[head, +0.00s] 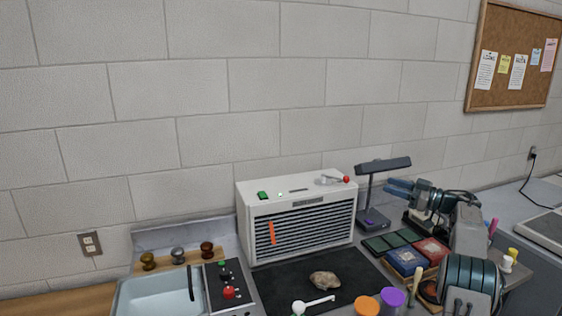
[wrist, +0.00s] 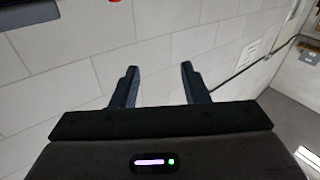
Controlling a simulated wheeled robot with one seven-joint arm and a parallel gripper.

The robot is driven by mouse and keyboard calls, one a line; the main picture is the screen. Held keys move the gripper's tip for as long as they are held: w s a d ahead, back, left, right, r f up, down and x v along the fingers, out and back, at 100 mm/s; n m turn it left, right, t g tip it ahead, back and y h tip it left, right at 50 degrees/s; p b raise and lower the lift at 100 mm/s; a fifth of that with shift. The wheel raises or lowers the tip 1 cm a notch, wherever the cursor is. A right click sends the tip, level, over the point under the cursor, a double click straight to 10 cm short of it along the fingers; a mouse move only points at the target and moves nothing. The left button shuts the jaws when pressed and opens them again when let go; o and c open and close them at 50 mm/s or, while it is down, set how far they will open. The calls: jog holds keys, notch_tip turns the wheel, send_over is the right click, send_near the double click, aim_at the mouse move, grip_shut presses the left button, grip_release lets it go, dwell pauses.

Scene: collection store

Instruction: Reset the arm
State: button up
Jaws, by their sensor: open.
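My gripper (head: 392,188) is at the right in the head view, raised above the bench, with its blue-grey fingers pointing left toward the lamp. The two fingers stand apart with nothing between them in the wrist view (wrist: 158,85), where the block wall fills the space beyond them. The arm is bent at the right side of the head view and hides part of the bench behind it.
A white slatted unit (head: 297,218) stands against the wall. A desk lamp (head: 370,195) is close left of my gripper. A rock (head: 324,281) lies on a black mat (head: 290,272). Coloured boxes (head: 406,262) sit below the arm. A sink (head: 160,295) is at left.

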notch_tip(320, 180, up, 9)
jog(key=w+a+m+t+h, duration=0.1)
jog(key=w+m+t+h, duration=0.2)
jog(key=t, duration=0.2)
jog(key=s+a+r+m+t+h+b, duration=0.1)
jog(key=s+r+m+t+h, duration=0.1)
jog(key=s+r+m+h, duration=0.25)
jog(key=s+a+r+m+t+h, duration=0.1)
jog(key=a+r+m+t+h, duration=0.1)
jog(key=r+m+h, duration=0.45)
jog(key=s+a+f+g, duration=0.5)
jog(key=s+f, duration=0.4)
jog(key=s, duration=0.6)
jog(key=s+a+f+n+g+h, duration=0.1)
jog(key=s+a+f+g, duration=0.4)
jog(key=s+f, duration=0.5)
jog(key=s+a+f+g+b, duration=0.1)
jog(key=s+a+f+g, duration=0.4)
jog(key=s, duration=1.6)
notch_tip(320, 180, down, 5)
jog(key=shift+s+a+f+n+g+h, duration=0.1)
jog(key=shift+s+a+n+g+h, duration=0.1)
jog(key=shift+a+n+g+h, duration=0.35)
jog(key=shift+a, duration=0.15)
jog(key=shift+c, duration=0.5)
